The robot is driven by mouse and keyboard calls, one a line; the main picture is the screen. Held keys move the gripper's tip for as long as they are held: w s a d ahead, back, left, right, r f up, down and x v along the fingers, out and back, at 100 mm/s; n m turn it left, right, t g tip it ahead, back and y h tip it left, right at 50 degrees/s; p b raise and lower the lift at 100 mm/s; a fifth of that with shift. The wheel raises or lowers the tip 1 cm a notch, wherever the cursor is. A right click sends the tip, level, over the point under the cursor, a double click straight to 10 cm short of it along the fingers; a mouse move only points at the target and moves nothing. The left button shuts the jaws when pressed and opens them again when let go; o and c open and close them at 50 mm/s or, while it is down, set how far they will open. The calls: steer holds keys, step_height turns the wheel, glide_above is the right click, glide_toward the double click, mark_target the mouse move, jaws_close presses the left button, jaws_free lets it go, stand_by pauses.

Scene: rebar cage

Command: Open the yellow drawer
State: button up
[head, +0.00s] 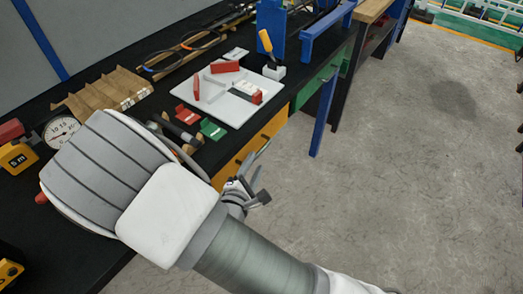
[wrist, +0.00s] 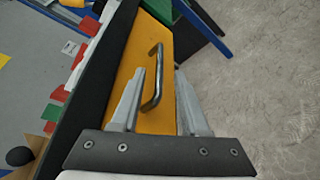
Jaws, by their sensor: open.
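The yellow drawer (head: 274,126) is in the front of the workbench, below the black top. It looks shut. In the wrist view the yellow drawer front (wrist: 137,62) fills the middle, with a dark bar handle (wrist: 154,78) on it. My gripper (wrist: 160,85) is open, and in the picture the handle lies between its two fingers. I cannot tell how deep the handle sits between them; neither finger clearly touches it. In the head view my gripper (head: 252,186) is in front of the drawer, and my arm hides part of the drawer.
A green drawer (head: 318,82) and a blue leg (head: 323,115) stand beyond. The grey floor to the right is clear.

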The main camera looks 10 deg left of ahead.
mark_target(260, 154)
steer(key=x, duration=0.7)
steer(key=shift+w+f+b, duration=0.1)
steer(key=shift+w+b, duration=0.05)
steer(key=shift+b, duration=0.15)
jaws_close()
stand_by(1.0)
